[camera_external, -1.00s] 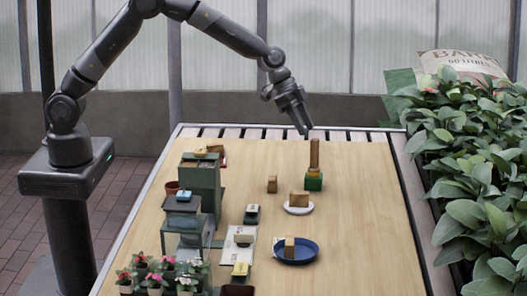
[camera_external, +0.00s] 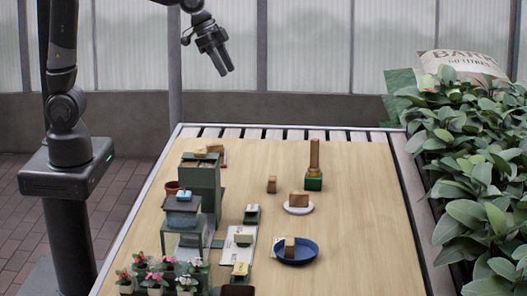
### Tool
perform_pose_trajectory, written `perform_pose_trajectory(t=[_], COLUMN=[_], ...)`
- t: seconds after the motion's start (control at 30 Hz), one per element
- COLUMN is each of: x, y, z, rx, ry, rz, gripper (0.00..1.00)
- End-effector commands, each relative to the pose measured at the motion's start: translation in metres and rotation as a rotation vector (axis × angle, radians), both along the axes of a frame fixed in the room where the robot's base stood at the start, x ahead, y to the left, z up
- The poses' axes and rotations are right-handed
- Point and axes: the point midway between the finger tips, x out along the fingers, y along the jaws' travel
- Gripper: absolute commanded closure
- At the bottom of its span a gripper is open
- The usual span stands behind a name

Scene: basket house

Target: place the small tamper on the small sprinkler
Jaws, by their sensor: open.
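A tall, narrow wooden piece (camera_external: 314,156) stands upright on a green block (camera_external: 313,182) at the back of the table. It looks like the small tamper, and the green block may be the small sprinkler; both are too small to name surely. They touch, and the wooden piece looks upright. My gripper (camera_external: 224,72) is open and empty, high above and behind the back edge of the table, up and to the left of them and clear of everything.
A white plate (camera_external: 298,210) and a blue plate (camera_external: 311,252) each hold a wooden block. A small wooden block (camera_external: 271,184) stands nearby. A green cabinet (camera_external: 200,184) and potted flowers (camera_external: 155,278) line the left side. The table's right side (camera_external: 365,230) is clear.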

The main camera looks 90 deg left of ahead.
Motion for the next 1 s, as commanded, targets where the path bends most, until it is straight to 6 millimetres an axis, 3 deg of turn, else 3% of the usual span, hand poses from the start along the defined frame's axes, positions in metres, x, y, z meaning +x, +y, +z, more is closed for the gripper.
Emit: perform_pose_trajectory(t=[0.03,0.27,0.6,0.8,1.0], x=[-0.021,-0.109,-0.224,-0.257,-0.263], y=[-0.002,-0.005,-0.001,0.002,0.003], z=[0.008,0.023,0.009,-0.003,-0.006], rx=[0.001,0.006,0.013,0.015,0.015], ry=[-0.004,0.001,-0.002,-0.003,-0.003], rz=[0.011,0.083,0.199,0.239,0.249], gripper=[0.59,0.59,0.59,0.59,0.59])
